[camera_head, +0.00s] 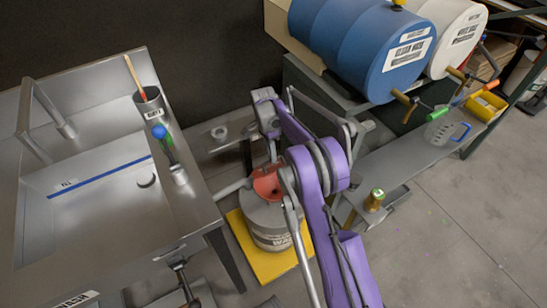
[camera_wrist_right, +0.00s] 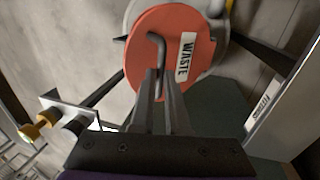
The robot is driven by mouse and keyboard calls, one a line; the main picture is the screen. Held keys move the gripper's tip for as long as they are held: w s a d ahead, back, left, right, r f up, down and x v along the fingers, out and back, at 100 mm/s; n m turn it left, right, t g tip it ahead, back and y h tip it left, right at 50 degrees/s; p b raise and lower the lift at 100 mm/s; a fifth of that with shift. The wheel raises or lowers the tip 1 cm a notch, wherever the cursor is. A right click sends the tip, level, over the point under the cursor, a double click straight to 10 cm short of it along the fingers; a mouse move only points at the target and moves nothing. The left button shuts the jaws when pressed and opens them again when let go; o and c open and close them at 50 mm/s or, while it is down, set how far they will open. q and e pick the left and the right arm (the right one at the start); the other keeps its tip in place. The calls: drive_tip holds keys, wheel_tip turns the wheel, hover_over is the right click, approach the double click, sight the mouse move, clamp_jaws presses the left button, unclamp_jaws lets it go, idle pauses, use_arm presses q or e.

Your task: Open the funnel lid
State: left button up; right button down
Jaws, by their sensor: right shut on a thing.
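The red round funnel lid (camera_head: 267,187) sits on top of the grey waste drum (camera_head: 270,238), left of my purple right arm in the head view. In the right wrist view the lid (camera_wrist_right: 178,22) faces me, with a white WASTE label and a bent grey handle (camera_wrist_right: 157,46). My right gripper (camera_wrist_right: 158,78) is shut on the lower end of that handle. In the head view my arm hides part of the lid and the handle. I cannot tell whether the lid is tilted. My left gripper is not in view.
The drum stands on a yellow mat (camera_head: 240,229). A metal sink (camera_head: 95,215) with a cup (camera_head: 150,104) is close on the left. A bench with a gold can (camera_head: 375,199) and a clear jug (camera_head: 440,130) is right. Blue (camera_head: 370,45) and white drums lie behind.

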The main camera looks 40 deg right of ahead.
drive_tip(key=shift+w+f, duration=0.2)
drive_tip(key=shift+w, duration=0.05)
drive_tip(key=c, duration=0.9)
unclamp_jaws()
drive_tip(key=shift+w+f, duration=0.1)
drive_tip(key=shift+w, duration=0.05)
drive_tip(key=shift+r, duration=0.25)
drive_tip(key=p+v, duration=0.1)
drive_tip(key=v, duration=0.9)
drive_tip(key=shift+r, duration=0.3)
